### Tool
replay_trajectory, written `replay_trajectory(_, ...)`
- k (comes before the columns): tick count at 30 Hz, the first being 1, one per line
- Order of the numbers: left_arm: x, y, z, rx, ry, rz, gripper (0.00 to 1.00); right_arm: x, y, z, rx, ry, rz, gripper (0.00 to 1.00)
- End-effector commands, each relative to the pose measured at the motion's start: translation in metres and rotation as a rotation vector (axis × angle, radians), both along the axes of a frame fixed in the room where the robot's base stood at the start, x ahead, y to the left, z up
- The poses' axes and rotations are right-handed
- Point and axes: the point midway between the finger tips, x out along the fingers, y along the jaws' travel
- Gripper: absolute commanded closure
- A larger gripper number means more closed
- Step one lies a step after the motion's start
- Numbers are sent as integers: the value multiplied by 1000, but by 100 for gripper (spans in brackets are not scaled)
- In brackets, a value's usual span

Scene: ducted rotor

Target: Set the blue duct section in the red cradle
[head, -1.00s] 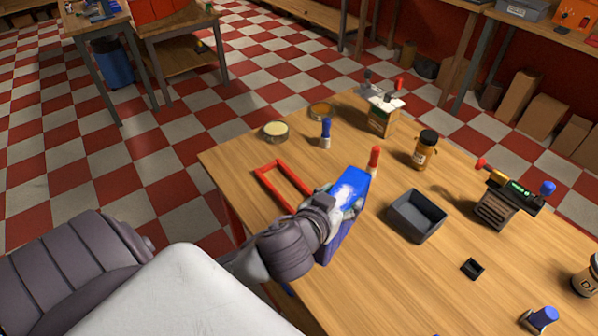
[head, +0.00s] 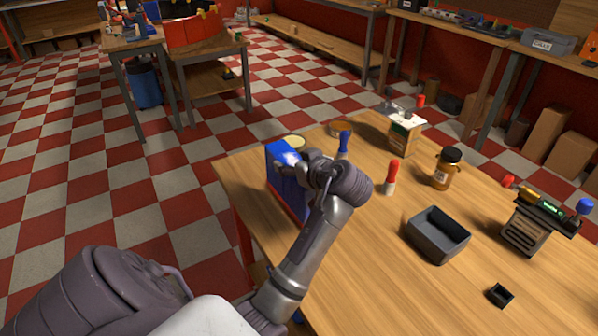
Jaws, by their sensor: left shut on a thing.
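The blue duct section (head: 284,185) is a tall blue box near the table's far left edge, and it looks upright. My left gripper (head: 308,165) is shut on its upper right part, with my wrist covering that side. Only a thin red strip of the red cradle (head: 287,207) shows along the lower part of the duct. The rest of the cradle is hidden behind the duct and my arm. I cannot tell whether the duct rests in the cradle or is held just above it. My right gripper is not in view.
Behind the duct are a round tin (head: 294,142) and a blue-topped bottle (head: 344,144). A red-topped bottle (head: 392,177), an amber jar (head: 446,168) and a dark grey tray (head: 438,235) stand to the right. The table's front middle is mostly clear.

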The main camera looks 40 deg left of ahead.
Motion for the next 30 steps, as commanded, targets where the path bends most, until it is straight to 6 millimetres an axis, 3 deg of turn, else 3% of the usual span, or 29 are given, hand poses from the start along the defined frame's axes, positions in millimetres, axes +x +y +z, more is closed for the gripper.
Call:
replay_trajectory(6,42,28,-27,4,2,0,99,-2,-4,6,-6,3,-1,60)
replay_trajectory(12,62,41,-43,2,-1,-1,99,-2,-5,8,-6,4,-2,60)
replay_trajectory(23,65,42,-82,1,1,-3,99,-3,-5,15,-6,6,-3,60)
replay_trajectory(30,65,42,-85,1,-3,-2,99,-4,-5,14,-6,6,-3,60)
